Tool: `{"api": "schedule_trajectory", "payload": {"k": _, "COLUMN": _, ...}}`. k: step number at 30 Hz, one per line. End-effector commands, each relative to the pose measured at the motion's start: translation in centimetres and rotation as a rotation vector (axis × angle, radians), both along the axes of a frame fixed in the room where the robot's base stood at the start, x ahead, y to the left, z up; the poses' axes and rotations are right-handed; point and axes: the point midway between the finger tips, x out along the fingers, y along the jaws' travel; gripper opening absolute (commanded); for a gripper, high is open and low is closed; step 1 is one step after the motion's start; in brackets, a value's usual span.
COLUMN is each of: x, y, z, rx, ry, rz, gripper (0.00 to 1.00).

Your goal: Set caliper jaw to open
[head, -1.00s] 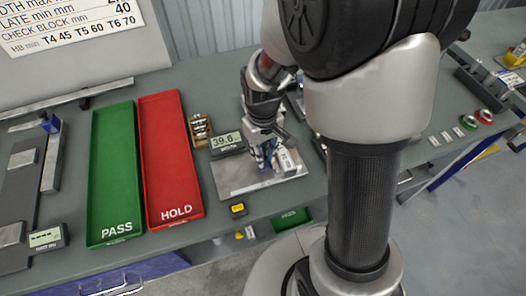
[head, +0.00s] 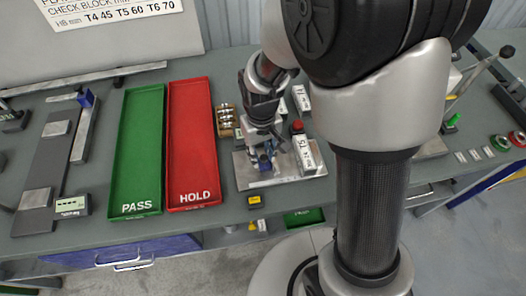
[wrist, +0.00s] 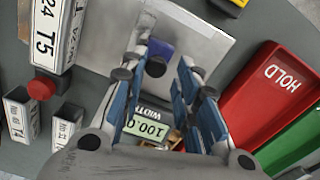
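The caliper readout (wrist: 148,128), marked WIDTH, shows 100.0 in the wrist view, seen between my fingers. In the head view my arm hides it. A bare metal plate (wrist: 203,45) lies below my gripper, and it also shows in the head view (head: 250,178). A blue block, which looks like the caliper jaw (wrist: 161,47), stands on the plate just beyond my fingertips; I cannot tell whether they touch it.
The red HOLD tray (head: 192,145) and green PASS tray (head: 138,150) lie left of the plate. A block marked T5 (head: 304,153) with a red knob (head: 297,126) stands close on the right.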

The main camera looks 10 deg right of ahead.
Motion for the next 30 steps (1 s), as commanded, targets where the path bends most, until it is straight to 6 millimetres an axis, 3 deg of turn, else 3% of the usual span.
{"api": "schedule_trajectory", "payload": {"k": 11, "x": -0.1, "y": -0.1, "z": 0.5, "rx": -0.001, "ry": 0.002, "rz": 0.0, "gripper": 0.28}}
{"api": "schedule_trajectory", "payload": {"k": 14, "x": 0.0, "y": -0.1, "z": 1.8, "rx": -0.001, "ry": 0.0, "rz": 0.0, "gripper": 0.28}}
{"api": "schedule_trajectory", "payload": {"k": 24, "x": 0.0, "y": 0.0, "z": 8.9, "rx": 0.0, "ry": -0.003, "rz": 0.0, "gripper": 0.28}}
{"api": "schedule_trajectory", "payload": {"k": 30, "x": 0.0, "y": 0.0, "z": 11.4, "rx": -0.001, "ry": -0.001, "rz": 0.001, "gripper": 0.28}}
